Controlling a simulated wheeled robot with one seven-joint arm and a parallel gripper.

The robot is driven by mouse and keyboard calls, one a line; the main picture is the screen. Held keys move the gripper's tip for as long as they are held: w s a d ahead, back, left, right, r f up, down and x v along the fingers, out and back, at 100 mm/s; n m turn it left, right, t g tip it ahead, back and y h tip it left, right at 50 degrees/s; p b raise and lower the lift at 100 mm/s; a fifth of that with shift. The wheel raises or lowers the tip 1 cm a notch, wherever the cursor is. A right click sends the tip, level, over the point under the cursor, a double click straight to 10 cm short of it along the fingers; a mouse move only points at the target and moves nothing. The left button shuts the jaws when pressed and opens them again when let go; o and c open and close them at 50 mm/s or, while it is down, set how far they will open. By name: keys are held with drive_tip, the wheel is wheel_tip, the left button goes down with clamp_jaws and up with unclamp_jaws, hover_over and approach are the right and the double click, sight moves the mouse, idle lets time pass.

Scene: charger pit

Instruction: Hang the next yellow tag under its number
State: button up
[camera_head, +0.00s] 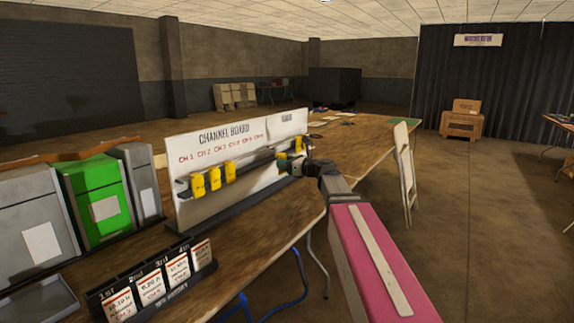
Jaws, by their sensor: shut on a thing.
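The white channel board (270,155) stands on the long table, with red channel numbers above a dark rail (257,159). Three yellow tags hang side by side on the rail toward its left: a left one (198,186), a middle one (213,178) and a right one (229,172). My gripper (291,158) is at the right part of the board, close to the rail, shut on a yellow tag (282,156) that shows only in small part. The gripper hides much of that tag and the board behind. I cannot tell whether this tag touches the rail.
A black card holder (160,304) marked 1st to 4th, with white cards, stands at the table's front. Grey and green bins (103,205) stand left of the board. A folded white chair (405,172) leans at the table's right edge.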

drive_tip(key=x, duration=1.3)
drive_tip(key=shift+a+f, duration=0.2)
drive_tip(key=shift+f, duration=0.2)
idle(1.0)
drive_tip(key=shift+w, duration=0.15)
drive_tip(key=o, duration=1)
drive_tip(key=shift+c, duration=0.2)
